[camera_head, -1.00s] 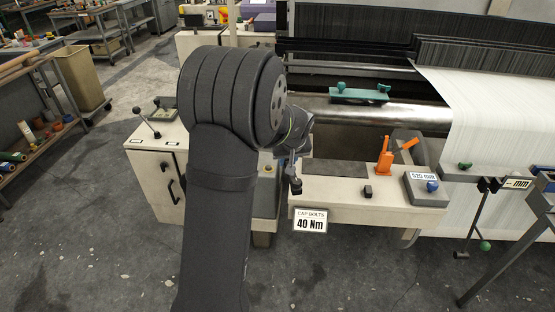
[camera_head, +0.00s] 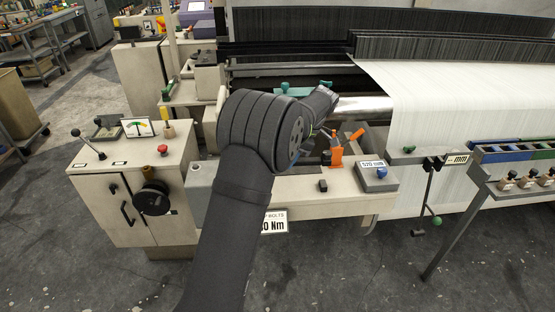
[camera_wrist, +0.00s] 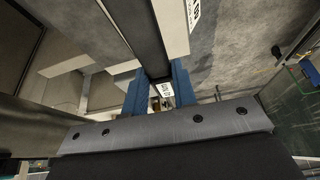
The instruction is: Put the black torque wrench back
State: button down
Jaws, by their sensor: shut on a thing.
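My gripper (camera_wrist: 159,84) shows in the wrist view as two blue fingers, shut on a long black bar, which looks like the black torque wrench (camera_wrist: 143,42). The bar runs up and left from between the fingers, and a small white label with print shows there. In the head view my arm reaches over the pale bench beside the loom, and its forearm hides most of the gripper. A dark end shows just left of an orange holder (camera_head: 336,153); I cannot tell if it touches it, or whether it is wrench or gripper.
A control cabinet (camera_head: 130,190) stands left; white warp threads (camera_head: 440,100) lie right.

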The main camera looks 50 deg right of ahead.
jog(key=shift+s+d+r, duration=0.15)
jog(key=shift+s, duration=0.05)
dwell(0.3)
jog(key=shift+f, duration=3.5)
jog(key=shift+f, duration=1.05)
jog(key=c, duration=1.1)
grip_release()
jog(key=shift+o, duration=0.4)
jog(key=o, duration=0.4)
